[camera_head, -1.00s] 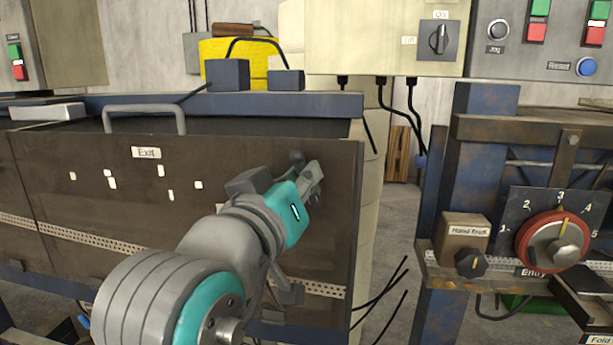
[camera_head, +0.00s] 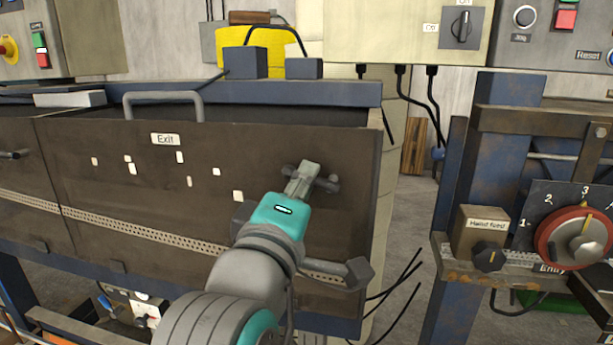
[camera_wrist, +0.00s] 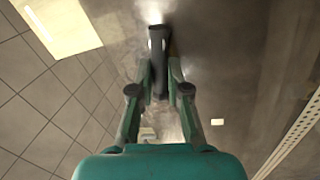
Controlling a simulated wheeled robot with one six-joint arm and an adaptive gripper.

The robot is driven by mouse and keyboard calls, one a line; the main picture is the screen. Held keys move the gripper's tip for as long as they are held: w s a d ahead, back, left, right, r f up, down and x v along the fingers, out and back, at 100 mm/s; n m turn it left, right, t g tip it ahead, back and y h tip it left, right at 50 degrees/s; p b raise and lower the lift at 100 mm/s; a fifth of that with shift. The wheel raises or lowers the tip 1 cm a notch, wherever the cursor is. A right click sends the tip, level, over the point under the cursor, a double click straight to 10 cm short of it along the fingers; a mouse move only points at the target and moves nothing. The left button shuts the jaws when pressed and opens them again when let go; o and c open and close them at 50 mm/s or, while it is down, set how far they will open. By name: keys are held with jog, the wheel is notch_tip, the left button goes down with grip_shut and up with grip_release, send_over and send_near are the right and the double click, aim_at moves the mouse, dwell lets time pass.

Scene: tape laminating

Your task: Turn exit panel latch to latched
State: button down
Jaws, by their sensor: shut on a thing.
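The exit panel (camera_head: 330,225) is a dark brown upright board with a white "Exit" label (camera_head: 165,139) and a grey handle on its top edge. The dark latch (camera_head: 327,184) sits near the panel's upper right corner and lies roughly crosswise, slightly tilted. My teal and grey gripper (camera_head: 306,175) reaches it from the front and is shut on it. In the wrist view the dark latch handle (camera_wrist: 158,50) runs between the fingers of my gripper (camera_wrist: 160,78). The fingers hide part of the latch in the head view.
A control post with a red dial (camera_head: 574,238) and a "Hand feed" knob box (camera_head: 482,232) stands to the right. Black cables (camera_head: 405,275) hang between it and the panel. A gap with bare floor lies right of the panel.

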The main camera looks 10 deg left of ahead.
jog(key=shift+f+n+y, duration=0.25)
jog(key=shift+n, duration=0.65)
jog(key=shift+f+n+y, duration=0.25)
jog(key=shift+n, duration=0.65)
jog(key=shift+a, duration=0.1)
jog(key=c, duration=1.1)
grip_release()
jog(key=shift+c, duration=0.2)
jog(key=s+f, duration=0.2)
jog(key=s, duration=0.9)
jog(key=shift+s+a+f, duration=0.15)
jog(key=shift+s+f, duration=0.05)
jog(key=shift+s, duration=0.2)
jog(key=shift+f, duration=0.1)
